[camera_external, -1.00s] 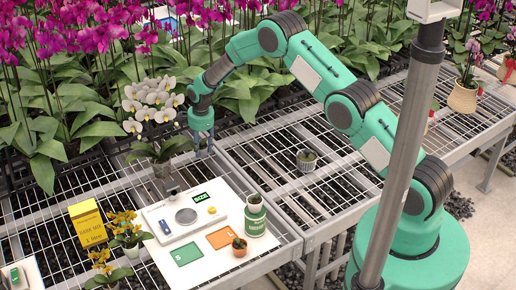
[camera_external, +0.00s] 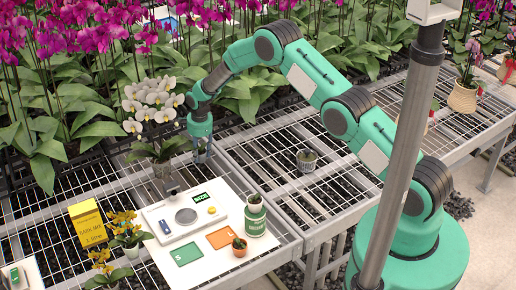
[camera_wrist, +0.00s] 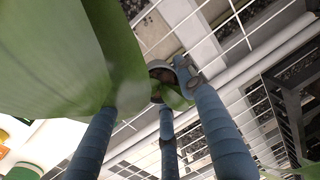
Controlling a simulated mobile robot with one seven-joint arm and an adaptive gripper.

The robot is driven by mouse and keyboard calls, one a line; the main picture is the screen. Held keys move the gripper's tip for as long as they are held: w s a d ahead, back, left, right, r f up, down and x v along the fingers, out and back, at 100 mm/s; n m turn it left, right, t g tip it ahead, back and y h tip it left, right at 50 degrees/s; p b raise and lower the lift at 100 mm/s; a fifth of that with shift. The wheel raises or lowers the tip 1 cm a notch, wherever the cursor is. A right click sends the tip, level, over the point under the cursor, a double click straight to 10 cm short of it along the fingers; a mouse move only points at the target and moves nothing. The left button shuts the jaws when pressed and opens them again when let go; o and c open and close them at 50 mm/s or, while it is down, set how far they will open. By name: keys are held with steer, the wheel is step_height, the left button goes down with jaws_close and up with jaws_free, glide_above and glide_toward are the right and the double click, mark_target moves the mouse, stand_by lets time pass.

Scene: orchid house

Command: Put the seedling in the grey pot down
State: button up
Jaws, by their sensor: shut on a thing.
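My gripper (camera_external: 202,154) hangs fingers-down above the bench mesh, just right of the white orchid and behind the white board. In the wrist view my blue fingers (camera_wrist: 168,90) are closed around a small pot with a greyish rim, dark filling and a bit of green leaf, the seedling in the grey pot (camera_wrist: 158,72). Large green leaves cover part of it there. In the outside view the held pot is too small and hidden to make out clearly. Bench mesh shows below it, apart as far as I can tell.
The white orchid (camera_external: 162,172) stands close left of my gripper. The white board (camera_external: 217,258) carries a scale (camera_external: 187,216), a green tin (camera_external: 255,222) and a terracotta pot (camera_external: 239,251). Another small greyish pot (camera_external: 307,165) stands on the right bench. Mesh around it is clear.

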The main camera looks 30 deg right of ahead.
steer(key=shift+f, duration=0.2)
steer(key=o, duration=1.2)
steer(key=shift+r, duration=0.1)
step_height(320, 180, up, 12)
steer(key=s, duration=0.1)
steer(key=shift+s+p, duration=0.15)
steer(key=shift+p, duration=0.3)
stand_by(0.5)
